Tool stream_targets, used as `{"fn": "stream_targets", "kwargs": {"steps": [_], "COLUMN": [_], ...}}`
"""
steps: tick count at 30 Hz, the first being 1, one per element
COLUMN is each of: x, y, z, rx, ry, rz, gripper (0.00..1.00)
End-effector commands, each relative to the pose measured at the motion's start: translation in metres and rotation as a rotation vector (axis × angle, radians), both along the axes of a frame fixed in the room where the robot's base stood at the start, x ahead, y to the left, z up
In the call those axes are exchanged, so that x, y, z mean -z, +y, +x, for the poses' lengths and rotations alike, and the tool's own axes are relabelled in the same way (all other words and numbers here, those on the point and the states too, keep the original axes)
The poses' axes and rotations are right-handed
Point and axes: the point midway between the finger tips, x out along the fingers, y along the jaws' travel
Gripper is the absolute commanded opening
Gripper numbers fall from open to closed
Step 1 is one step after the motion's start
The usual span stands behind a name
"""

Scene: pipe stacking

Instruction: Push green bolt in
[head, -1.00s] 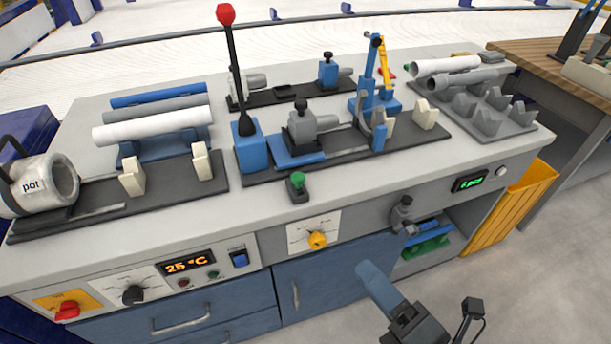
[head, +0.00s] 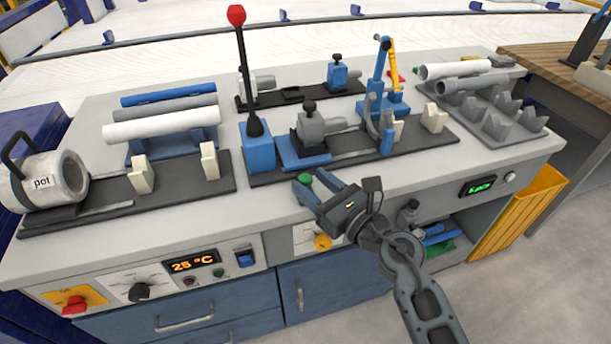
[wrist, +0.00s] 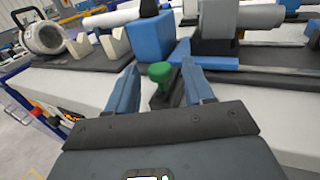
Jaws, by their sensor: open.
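The green bolt (head: 305,180) sits at the front edge of the bench top. In the wrist view its mushroom-shaped green head (wrist: 161,72) stands up from a dark block (wrist: 165,98). My gripper (head: 316,186) is open, with blue fingers on either side of the bolt in the picture. In the wrist view the open fingers (wrist: 158,82) frame the bolt with a gap on each side, and neither seems to touch it. The fingers and gripper body hide most of the dark block in the head view.
Behind the bolt stand a blue block with a red-knobbed lever (head: 237,16) and a grey clamp (head: 312,125) on a dark rail. A yellow knob (head: 322,242) is on the front panel below. Bare bench top lies beside the bolt.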

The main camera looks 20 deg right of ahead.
Motion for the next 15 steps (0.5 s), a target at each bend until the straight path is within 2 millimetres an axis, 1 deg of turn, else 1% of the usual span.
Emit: {"fn": "stream_targets", "kwargs": {"steps": [1,3,6,9,15], "x": [-0.001,-0.001,0.0,0.0,0.0], "y": [0.004,0.007,0.01,0.012,0.012], "z": [0.007,0.015,0.023,0.026,0.027], "rx": [-0.002,-0.003,-0.002,-0.001,-0.001], "ry": [0.0,-0.001,0.0,0.001,0.001], "rz": [0.0,0.001,0.002,0.002,0.002], "gripper": [0.52,0.52,0.52,0.52,0.52]}}
